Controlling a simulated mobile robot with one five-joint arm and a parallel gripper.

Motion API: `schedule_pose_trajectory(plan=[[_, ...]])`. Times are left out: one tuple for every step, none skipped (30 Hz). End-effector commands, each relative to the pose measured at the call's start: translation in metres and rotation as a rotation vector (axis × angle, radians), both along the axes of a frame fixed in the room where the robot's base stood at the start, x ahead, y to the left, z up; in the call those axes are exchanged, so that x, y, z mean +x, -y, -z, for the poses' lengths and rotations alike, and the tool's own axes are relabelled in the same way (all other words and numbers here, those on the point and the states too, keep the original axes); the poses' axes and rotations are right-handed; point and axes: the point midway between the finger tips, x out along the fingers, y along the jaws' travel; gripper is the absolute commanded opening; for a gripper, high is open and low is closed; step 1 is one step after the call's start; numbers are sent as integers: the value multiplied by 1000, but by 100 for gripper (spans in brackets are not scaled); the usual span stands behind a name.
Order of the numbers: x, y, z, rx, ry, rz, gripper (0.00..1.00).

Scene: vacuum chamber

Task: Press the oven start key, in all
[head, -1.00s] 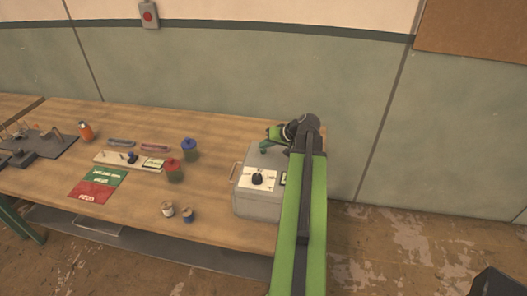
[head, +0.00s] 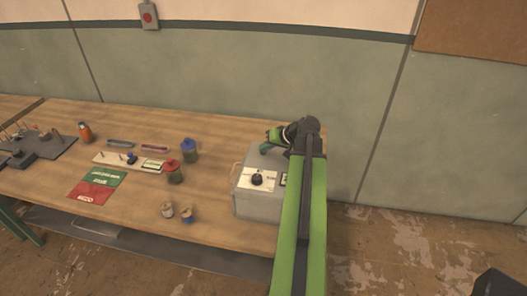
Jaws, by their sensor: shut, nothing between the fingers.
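The grey oven box (head: 258,208) stands at the table's right end. Its front has a pale panel (head: 246,178) with a black dial (head: 258,180). A small dark-framed display (head: 284,179) is partly hidden by my arm. My gripper (head: 270,138) is shut and empty at the top left edge of the oven. A dark teal part (head: 266,148) shows just below it; I cannot tell whether it is the start key or part of my gripper. Whether anything touches is too small to tell. My green arm hides the oven's right side.
On the wooden table (head: 130,122) are red-lidded (head: 173,170) and blue-lidded (head: 189,150) jars, two small spools (head: 176,214), red and green mats (head: 92,192), and an orange bottle (head: 84,132). A red wall button (head: 148,15) is above.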

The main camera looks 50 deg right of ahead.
Motion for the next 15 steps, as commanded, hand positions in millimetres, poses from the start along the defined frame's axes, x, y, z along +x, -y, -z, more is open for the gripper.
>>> schedule_pose_trajectory(plan=[[0, 0, 0, 0, -1, -1, 0], [0, 0, 0, 0, -1, -1, 0], [0, 0, 0, 0, -1, -1, 0], [0, 0, 0, 0, -1, -1, 0], [0, 0, 0, 0, -1, -1, 0], [0, 0, 0, 0, -1, -1, 0], [0, 0, -1, 0, -1, -1, 0], [0, 0, -1, 0, -1, -1, 0], [0, 0, -3, 0, -1, -1, 0], [0, 0, -4, 0, -1, -1, 0], [0, 0, -6, 0, -1, -1, 0], [0, 0, -8, 0, -1, -1, 0], [0, 0, -10, 0, -1, -1, 0], [0, 0, -12, 0, -1, -1, 0], [0, 0, -15, 0, -1, -1, 0]])
